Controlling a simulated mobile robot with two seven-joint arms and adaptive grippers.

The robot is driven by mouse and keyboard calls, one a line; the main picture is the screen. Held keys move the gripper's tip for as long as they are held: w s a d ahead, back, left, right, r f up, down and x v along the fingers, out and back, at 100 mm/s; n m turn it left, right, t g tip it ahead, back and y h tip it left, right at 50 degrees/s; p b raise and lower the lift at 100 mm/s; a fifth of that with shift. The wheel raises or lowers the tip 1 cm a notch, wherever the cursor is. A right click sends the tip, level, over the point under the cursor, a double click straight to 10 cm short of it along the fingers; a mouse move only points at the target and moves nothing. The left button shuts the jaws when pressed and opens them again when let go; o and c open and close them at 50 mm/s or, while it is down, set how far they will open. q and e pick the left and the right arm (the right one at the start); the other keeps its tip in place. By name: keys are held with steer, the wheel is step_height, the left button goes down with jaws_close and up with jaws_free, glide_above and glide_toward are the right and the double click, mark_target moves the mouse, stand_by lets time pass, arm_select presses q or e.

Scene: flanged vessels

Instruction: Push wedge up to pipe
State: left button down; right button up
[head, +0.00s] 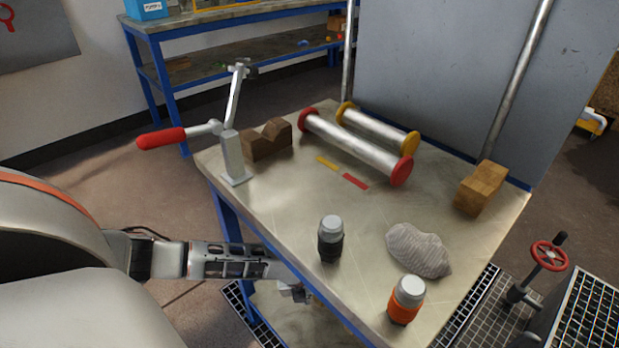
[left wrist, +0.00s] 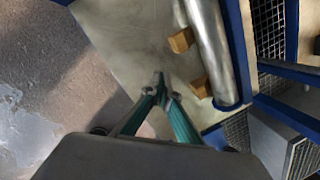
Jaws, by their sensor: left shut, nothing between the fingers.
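My left gripper (left wrist: 160,78) is shut and empty in the left wrist view, with its green-sided fingers brought together over a pale metal surface. Ahead and to the right lies a silver pipe (left wrist: 214,48) with a blue rim at its near end. Two light wooden wedges, a farther wedge (left wrist: 181,40) and a nearer wedge (left wrist: 201,87), sit along its left side. Whether either touches the pipe is unclear. The fingertips are left of the nearer wedge, apart from it. In the head view, my left gripper (head: 295,291) is low beside the table's front edge, partly hidden.
The table top (head: 330,205) holds a red-flanged pipe (head: 350,143), a yellow-flanged pipe (head: 378,128), a dark V-block (head: 268,143), a wooden block (head: 481,188), a red-handled clamp (head: 232,157), a grey cloth (head: 418,250), a black canister (head: 331,243) and an orange canister (head: 405,303).

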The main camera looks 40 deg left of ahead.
arm_select(q)
steer(key=f+m+b, duration=0.1)
steer(key=f+m, duration=0.2)
steer(key=f+m+b, duration=0.1)
steer(key=f+m, duration=0.1)
steer(key=f, duration=0.2)
steer(key=f+m+b, duration=0.2)
steer(key=f+m, duration=0.1)
steer(key=shift+s+a+f+m, duration=0.2)
steer(key=shift+a+f+m, duration=0.05)
steer(key=shift+a+m, duration=0.05)
steer(key=w, duration=0.3)
steer(key=shift+w+a+r+b, duration=0.15)
steer(key=shift+w+r+b, duration=0.1)
steer(key=shift+w+b, duration=0.15)
steer(key=shift+w+r, duration=0.1)
steer(key=shift+w, duration=0.4)
steer(key=shift+w+r, duration=0.1)
arm_select(e)
steer(key=a, duration=0.1)
steer(key=a+r+m, duration=0.1)
steer(key=w+a+m+t, duration=0.1)
steer(key=shift+a+r+y, duration=0.25)
steer(key=shift+a+y, duration=0.05)
steer(key=shift+y, duration=0.1)
arm_select(q)
steer(key=shift+w, duration=0.1)
